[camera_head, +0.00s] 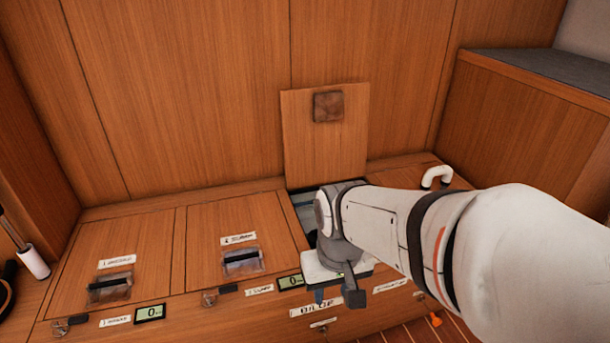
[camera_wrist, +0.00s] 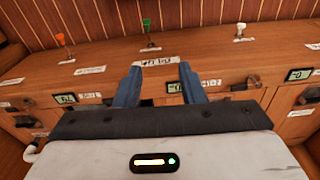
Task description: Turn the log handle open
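Three small lever handles stick out of the cabinet front in the wrist view: an orange one (camera_wrist: 61,40), a green one (camera_wrist: 147,24) and a white one (camera_wrist: 240,28). The orange handle also shows low at the right in the head view (camera_head: 436,320). Their labels are too small to read, so I cannot tell which one is the log handle. My gripper (camera_wrist: 161,67) is open, with two blue fingers apart and nothing visible between them. In the head view my gripper (camera_head: 335,289) hangs over the counter's front edge. The green handle lies beyond the fingertips, apart from them.
A raised lid (camera_head: 325,150) stands behind my arm over an open compartment (camera_head: 304,203). Two closed lids with recessed pulls (camera_head: 110,287) lie to the left. Latches (camera_wrist: 240,86) and small displays (camera_head: 150,313) line the front edge. A white curved handle (camera_head: 437,176) is at the right.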

